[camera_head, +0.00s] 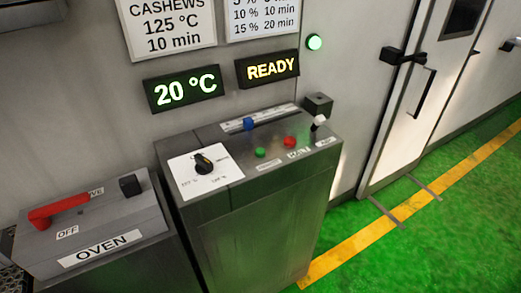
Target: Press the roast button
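A metal control console (250,235) stands in the middle. On its sloped top are a green button (260,152) and, right of it, a red button (289,141). Small white labels lie in front of both; they are too small to read surely, so I cannot tell by text which one is the roast button. Nothing touches either button. Neither of my grippers is in view.
The console also has a black dial (203,162), a blue slider knob (249,123) and a white-tipped lever (320,120). An OVEN box (95,235) with a red handle (58,210) stands left.

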